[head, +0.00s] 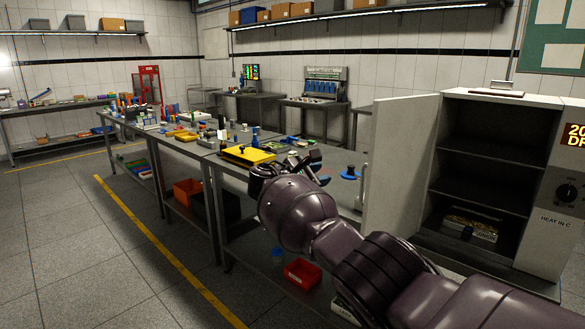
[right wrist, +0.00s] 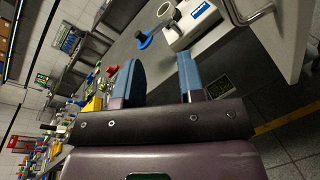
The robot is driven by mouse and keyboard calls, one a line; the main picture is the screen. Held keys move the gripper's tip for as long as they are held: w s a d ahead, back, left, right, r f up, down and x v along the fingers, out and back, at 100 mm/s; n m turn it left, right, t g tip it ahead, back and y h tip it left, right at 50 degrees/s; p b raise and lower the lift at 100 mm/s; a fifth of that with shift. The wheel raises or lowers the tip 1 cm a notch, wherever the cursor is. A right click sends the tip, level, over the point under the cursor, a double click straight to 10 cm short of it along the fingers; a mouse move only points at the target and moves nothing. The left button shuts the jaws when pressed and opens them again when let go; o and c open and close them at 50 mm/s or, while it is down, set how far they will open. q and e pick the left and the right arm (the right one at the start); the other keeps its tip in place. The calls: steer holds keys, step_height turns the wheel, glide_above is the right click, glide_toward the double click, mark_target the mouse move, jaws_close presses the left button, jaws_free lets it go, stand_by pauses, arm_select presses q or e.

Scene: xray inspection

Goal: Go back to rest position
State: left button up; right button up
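My right gripper (head: 290,163) is over the near end of the long metal workbench (head: 228,167). In the right wrist view its two blue-grey fingers (right wrist: 160,65) stand apart, with nothing held between them. My purple right arm crosses the lower right of the head view, in front of the oven's lower part. My left gripper is not in either view.
A white oven cabinet (head: 398,160) stands open at the right, with a small item (head: 470,227) on its lower shelf. A yellow tray (head: 247,155) lies on the bench near my right gripper. A red bin (head: 303,273) sits below. The left floor is clear.

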steer(key=w+a+r+m+t+y, duration=0.2)
steer(key=a+r+m+t+y, duration=0.15)
steer(key=a+y, duration=0.45)
steer(key=s+d+f+m+t+y, duration=0.2)
steer(key=s+f+m+y, duration=0.4)
steer(key=f, duration=0.4)
arm_select(q)
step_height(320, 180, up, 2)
steer(key=p, duration=0.2)
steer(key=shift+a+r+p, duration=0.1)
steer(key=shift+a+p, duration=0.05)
steer(key=shift+p, duration=0.2)
arm_select(e)
steer(key=s+d+f+m+g, duration=0.1)
steer(key=s+d+f, duration=0.7)
steer(key=s, duration=0.9)
steer(key=s+d+f+m+g, duration=0.2)
steer(key=s+d+f+m, duration=0.2)
steer(key=s+d+f, duration=0.5)
steer(key=s+d+f+m+g, duration=0.1)
steer(key=s+d+f+m, duration=0.2)
steer(key=s, duration=2.1)
steer(key=d+f, duration=0.5)
steer(key=f, duration=0.5)
steer(key=shift+s+d+h, duration=0.4)
steer(key=shift+f+m+g, duration=0.1)
steer(key=shift+m+g, duration=0.15)
steer(key=shift+m, duration=0.1)
